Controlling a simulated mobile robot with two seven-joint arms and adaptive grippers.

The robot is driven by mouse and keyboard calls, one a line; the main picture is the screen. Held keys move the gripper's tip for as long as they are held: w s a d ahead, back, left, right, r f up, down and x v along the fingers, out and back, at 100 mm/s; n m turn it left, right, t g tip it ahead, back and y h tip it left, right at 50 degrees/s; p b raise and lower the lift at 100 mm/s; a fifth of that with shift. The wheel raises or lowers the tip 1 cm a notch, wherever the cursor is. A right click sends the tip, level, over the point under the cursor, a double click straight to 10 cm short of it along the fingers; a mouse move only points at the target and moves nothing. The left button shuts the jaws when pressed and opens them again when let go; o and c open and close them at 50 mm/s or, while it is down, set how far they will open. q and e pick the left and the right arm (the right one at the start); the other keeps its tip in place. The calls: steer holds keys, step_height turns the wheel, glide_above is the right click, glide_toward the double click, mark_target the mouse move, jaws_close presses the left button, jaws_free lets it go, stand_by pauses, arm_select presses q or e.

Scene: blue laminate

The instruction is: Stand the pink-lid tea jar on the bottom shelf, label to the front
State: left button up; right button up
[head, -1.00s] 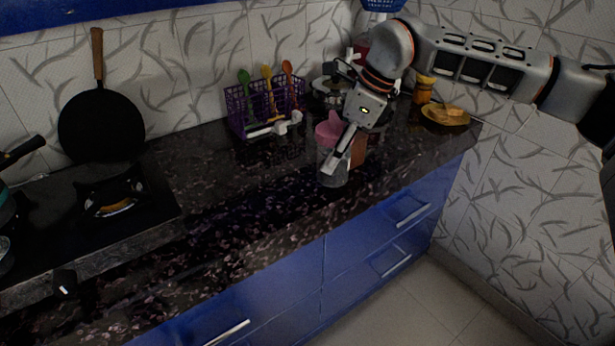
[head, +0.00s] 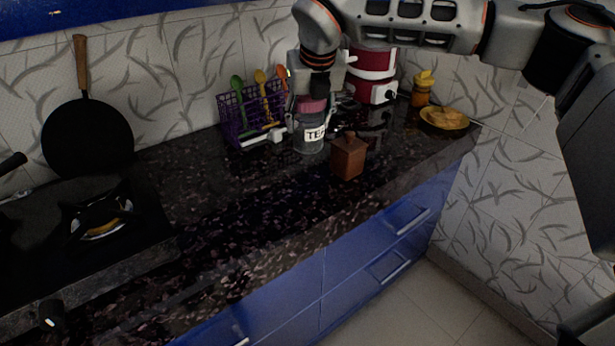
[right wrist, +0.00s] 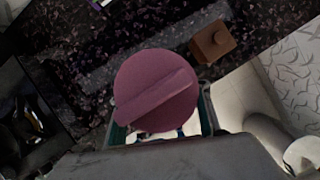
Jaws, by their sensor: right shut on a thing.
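The tea jar (head: 311,133) has a pink lid and dark glass-like walls. It is upright in the head view, with its white TEA label facing forward and slightly right. My right gripper (head: 306,112) comes down from above and is shut on the jar, fingers on either side below the lid. I cannot tell whether the jar's base touches the counter. In the right wrist view the round pink lid (right wrist: 155,92) fills the middle and hides most of the jar. My left gripper is not in view. No bottom shelf can be made out.
A brown wooden box (head: 348,157) with a knob stands just right of the jar. A purple utensil basket (head: 240,117) is close on the left. A red-and-white appliance (head: 372,75), yellow-topped jar (head: 422,88) and yellow dish (head: 444,118) stand behind right. The front-middle counter (head: 240,215) is clear.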

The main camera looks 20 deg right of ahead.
mark_target(312, 153)
steer(key=shift+f, duration=7.5)
steer(key=shift+f, duration=0.2)
steer(key=o, duration=1.3)
steer(key=shift+r, duration=0.1)
steer(key=shift+r, duration=0.25)
steer(key=v, duration=1.1)
steer(key=shift+s+r, duration=0.15)
steer(key=shift+r, duration=0.15)
